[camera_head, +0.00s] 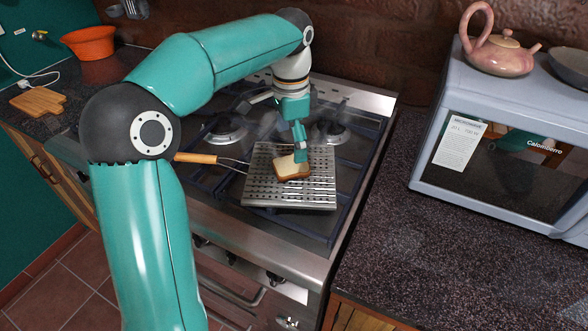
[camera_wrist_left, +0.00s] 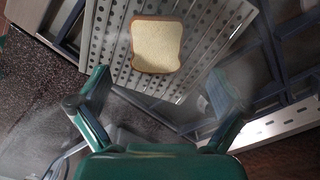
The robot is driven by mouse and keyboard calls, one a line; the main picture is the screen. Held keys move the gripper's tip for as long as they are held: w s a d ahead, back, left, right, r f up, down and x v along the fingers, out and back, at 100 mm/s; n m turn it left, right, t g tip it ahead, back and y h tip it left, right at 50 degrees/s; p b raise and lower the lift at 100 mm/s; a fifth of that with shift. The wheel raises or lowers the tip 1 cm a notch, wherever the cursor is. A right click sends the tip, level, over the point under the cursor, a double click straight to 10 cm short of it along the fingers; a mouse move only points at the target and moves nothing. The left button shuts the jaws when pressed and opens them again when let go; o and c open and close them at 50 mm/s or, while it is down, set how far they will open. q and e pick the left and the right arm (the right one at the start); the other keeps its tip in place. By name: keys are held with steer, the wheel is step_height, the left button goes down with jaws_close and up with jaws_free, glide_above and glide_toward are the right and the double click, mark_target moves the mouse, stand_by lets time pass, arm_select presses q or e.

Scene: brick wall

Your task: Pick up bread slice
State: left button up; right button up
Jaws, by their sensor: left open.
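A bread slice (camera_head: 291,168) with a brown crust lies flat on a perforated metal toaster plate (camera_head: 262,192) on the stove. My left gripper (camera_head: 300,155) is above the slice's far edge in the head view and hides part of it. In the left wrist view the bread slice (camera_wrist_left: 156,46) shows whole on the plate (camera_wrist_left: 106,30), ahead of the fingertips. The left gripper (camera_wrist_left: 158,95) is open there, with nothing between its fingers. My right gripper is not in view.
The plate's wooden handle (camera_head: 195,158) points left. Stove grates (camera_head: 345,190) surround the plate. A microwave (camera_head: 500,130) with a pink teapot (camera_head: 497,55) on top stands right. An orange bowl (camera_head: 90,43) and cutting board (camera_head: 38,102) sit left. The right counter's front is clear.

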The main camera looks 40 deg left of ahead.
mark_target(292, 164)
arm_select(q)
step_height(292, 164, down, 5)
steer(key=shift+s+d+f, duration=0.1)
steer(key=shift+s+d, duration=0.05)
steer(key=c, duration=0.9)
